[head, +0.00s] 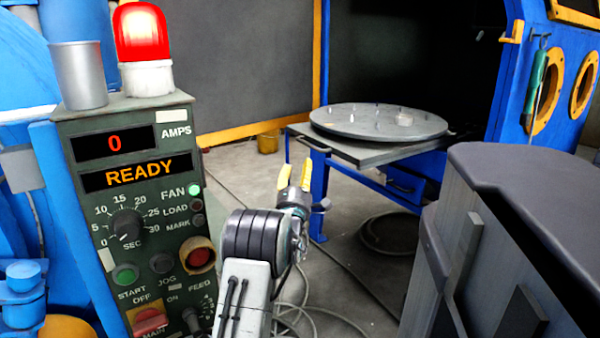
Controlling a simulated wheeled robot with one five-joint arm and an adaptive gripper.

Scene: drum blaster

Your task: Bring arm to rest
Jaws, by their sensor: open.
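My gripper (295,176) is in the middle of the head view, at the end of my arm. Its two yellow-tipped fingers are apart, and nothing shows between them. It is held up in front of the floor, with the blue-legged table behind it and the control panel (140,212) to its left. The arm's black ribbed joint shows below the gripper.
The panel reads 0 amps and READY, with a lit red beacon (142,35) and a grey cup (80,75) on top. A round turntable (378,122) stands on the table behind. A dark cabinet (530,200) stands at right. Cables (335,318) lie on the floor.

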